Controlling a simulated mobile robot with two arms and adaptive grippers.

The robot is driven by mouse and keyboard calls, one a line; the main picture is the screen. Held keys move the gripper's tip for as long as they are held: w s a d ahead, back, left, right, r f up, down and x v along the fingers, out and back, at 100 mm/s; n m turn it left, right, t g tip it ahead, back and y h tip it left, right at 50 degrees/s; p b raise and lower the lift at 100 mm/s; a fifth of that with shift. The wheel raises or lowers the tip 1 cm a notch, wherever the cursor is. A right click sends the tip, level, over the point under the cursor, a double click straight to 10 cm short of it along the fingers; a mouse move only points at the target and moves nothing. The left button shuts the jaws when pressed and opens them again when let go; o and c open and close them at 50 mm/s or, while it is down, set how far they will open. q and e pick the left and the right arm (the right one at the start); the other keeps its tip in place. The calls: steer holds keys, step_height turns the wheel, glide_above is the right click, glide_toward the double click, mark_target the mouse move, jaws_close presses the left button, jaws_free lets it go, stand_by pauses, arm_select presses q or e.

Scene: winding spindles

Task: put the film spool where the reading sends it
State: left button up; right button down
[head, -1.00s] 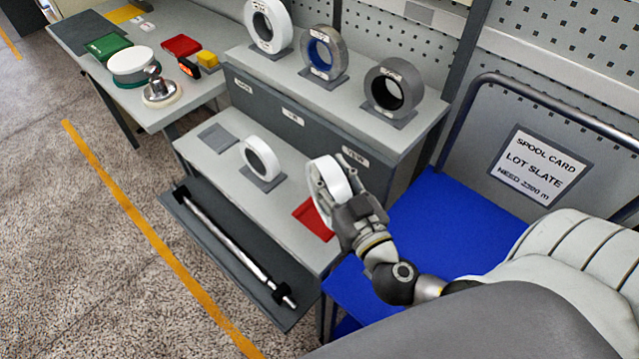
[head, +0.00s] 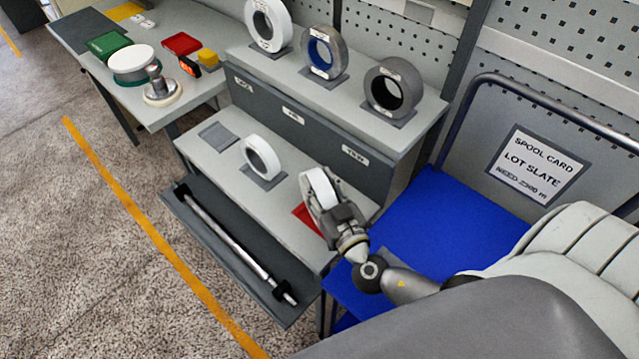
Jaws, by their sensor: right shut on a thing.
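My right gripper (head: 337,218) is shut on a white film spool (head: 318,192), held upright above the right end of the lower shelf, over the red pad. Whether the spool touches the pad is hard to tell. A second white spool (head: 262,157) stands on a grey pad on the same shelf. On the upper shelf stand a white spool (head: 281,27), a grey spool with a blue core (head: 337,52) and a dark grey spool (head: 409,84). A card (head: 538,165) reads "SPOOL CARD, LOT SLATE, NEED 2300 m", the number blurred. My left gripper is not in view.
The red pad (head: 304,217) is partly hidden by the gripper. An empty grey pad (head: 218,137) lies at the shelf's left. A rod (head: 235,245) lies in the tray below. A blue cart (head: 440,220) stands right. The side table holds a round white-topped device (head: 132,60) and coloured boxes.

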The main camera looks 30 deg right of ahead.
steer(key=c, duration=1)
jaws_free()
steer(key=shift+o, duration=0.2)
steer(key=shift+s, duration=0.1)
steer(key=s+b, duration=0.5)
steer(key=s, duration=0.7)
steer(key=shift+a, duration=0.35)
steer(key=shift+w+r, duration=0.1)
